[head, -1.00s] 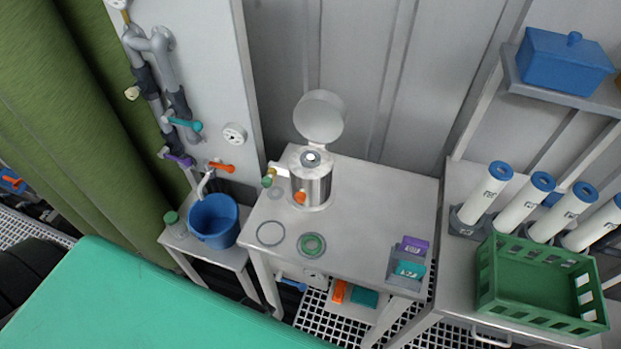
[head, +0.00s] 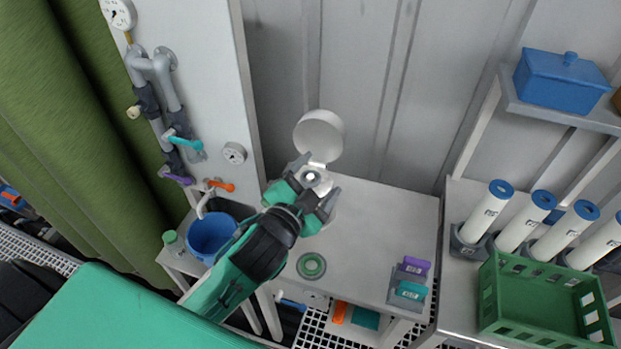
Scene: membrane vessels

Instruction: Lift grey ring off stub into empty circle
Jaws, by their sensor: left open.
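The metal vessel (head: 331,213) stands on the table with its round lid (head: 320,134) tipped up behind it. A grey ring (head: 311,178) shows at the vessel's top, around a pale stub. My left gripper (head: 318,176) is open above the vessel, with one finger on each side of the ring. I cannot tell whether the fingers touch it. The gripper and arm hide most of the vessel and the empty circle on the table. A green ring (head: 311,266) lies in a marked circle on the tabletop, in front of the vessel. My right gripper is not in view.
A holder with a purple block (head: 414,266) and a teal block (head: 411,290) stands at the table's right. A blue bucket (head: 209,236) is at left. A green crate (head: 545,300) and white tubes (head: 483,212) are at right. The tabletop middle is clear.

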